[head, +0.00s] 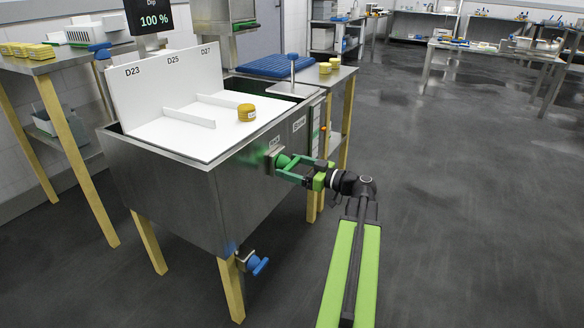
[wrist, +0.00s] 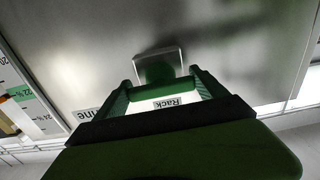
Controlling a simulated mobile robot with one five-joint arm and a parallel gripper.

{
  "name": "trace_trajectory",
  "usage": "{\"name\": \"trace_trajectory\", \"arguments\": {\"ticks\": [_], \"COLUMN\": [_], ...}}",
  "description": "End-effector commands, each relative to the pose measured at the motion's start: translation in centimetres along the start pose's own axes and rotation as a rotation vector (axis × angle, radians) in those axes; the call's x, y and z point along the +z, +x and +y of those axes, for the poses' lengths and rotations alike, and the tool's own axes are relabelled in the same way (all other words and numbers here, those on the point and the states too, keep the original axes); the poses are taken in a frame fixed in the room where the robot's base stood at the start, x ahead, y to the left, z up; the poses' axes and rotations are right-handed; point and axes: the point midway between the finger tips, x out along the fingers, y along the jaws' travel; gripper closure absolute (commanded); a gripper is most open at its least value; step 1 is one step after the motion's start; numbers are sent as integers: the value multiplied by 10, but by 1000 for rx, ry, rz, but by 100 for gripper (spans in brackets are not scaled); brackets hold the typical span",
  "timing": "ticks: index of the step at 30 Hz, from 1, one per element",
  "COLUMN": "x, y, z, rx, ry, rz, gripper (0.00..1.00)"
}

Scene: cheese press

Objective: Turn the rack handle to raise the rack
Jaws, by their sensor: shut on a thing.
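The green rack handle (head: 282,161) sits on a small metal plate on the right side wall of the steel vat (head: 180,197). My gripper (head: 284,168) is at that wall, with its green fingers around the handle, shut on it. In the wrist view the gripper (wrist: 160,85) reaches toward the square metal plate (wrist: 158,67), and a "Rack" label (wrist: 168,103) shows between the fingers. The white rack (head: 178,122) lies near the top of the vat, with a yellow cheese (head: 246,112) on it.
A blue valve (head: 258,265) sticks out low on the vat near its front leg. A side table with a blue mat (head: 277,66) stands behind the vat. A screen (head: 150,18) reads "Drip 100 %". The floor to the right is open.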

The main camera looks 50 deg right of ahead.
Motion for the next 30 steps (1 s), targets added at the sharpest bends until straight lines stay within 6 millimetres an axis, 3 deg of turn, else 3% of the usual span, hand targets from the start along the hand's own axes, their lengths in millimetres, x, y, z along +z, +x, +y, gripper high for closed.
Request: {"name": "trace_trajectory", "arguments": {"ticks": [9,10,13,23,26,30], "x": [1,1,1,0,0,0], "y": [0,0,0,-7,-24,-62], "z": [0,0,0,0,0,0], "rx": [-1,-1,-1,1,4,6], "ry": [-4,-4,-3,-2,-2,-2], "rz": [-3,-2,-2,-1,-1,-1], "gripper": [59,14,1,0,0,0]}}
